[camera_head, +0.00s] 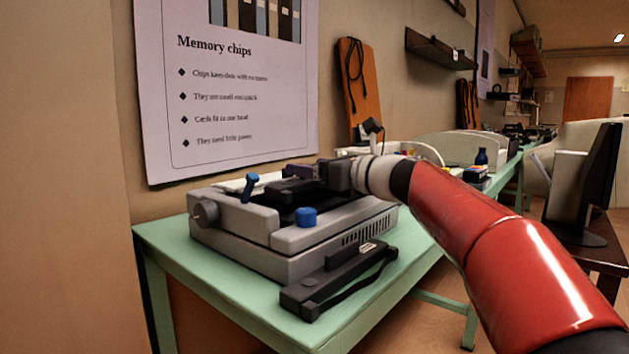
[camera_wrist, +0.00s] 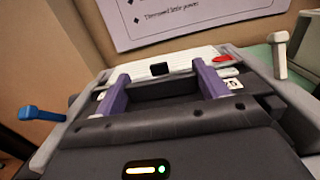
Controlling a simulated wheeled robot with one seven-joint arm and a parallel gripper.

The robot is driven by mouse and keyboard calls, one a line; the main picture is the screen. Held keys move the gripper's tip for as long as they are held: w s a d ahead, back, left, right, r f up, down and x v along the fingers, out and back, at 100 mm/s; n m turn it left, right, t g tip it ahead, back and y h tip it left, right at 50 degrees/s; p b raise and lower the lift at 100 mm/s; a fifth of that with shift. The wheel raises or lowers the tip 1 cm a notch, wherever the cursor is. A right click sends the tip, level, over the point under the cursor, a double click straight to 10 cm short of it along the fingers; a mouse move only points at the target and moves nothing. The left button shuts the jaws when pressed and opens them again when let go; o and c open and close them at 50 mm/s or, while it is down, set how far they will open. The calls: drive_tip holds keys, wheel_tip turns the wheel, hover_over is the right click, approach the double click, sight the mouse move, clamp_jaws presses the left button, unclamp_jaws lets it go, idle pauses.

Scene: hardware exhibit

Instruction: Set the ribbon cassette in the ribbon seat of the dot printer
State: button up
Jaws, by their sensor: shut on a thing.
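The grey dot printer (camera_head: 285,262) stands on the green table, with its top open and a dark inside. My gripper (camera_head: 312,172) reaches over it from the right. Its purple fingers (camera_wrist: 164,88) are shut on a dark piece, which I take to be the ribbon cassette (camera_head: 290,187), at the printer's open top. The gripper body hides most of the cassette and the ribbon seat, so I cannot tell whether it is seated. A pale lever (camera_wrist: 279,55) stands on the right.
A long dark cassette-like part (camera_head: 335,279) with a thin band lies on the green table (camera_head: 180,258) in front of the printer. The printer has a blue knob (camera_head: 306,217) on top. A poster (camera_head: 228,110) hangs on the wall close behind. Small items stand farther right.

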drive_tip(key=shift+f, duration=0.35)
drive_tip(key=shift+f, duration=0.15)
drive_tip(key=shift+f+b, duration=0.35)
drive_tip(key=shift+f, duration=0.05)
drive_tip(key=shift+f, duration=0.1)
drive_tip(key=o, duration=1.1)
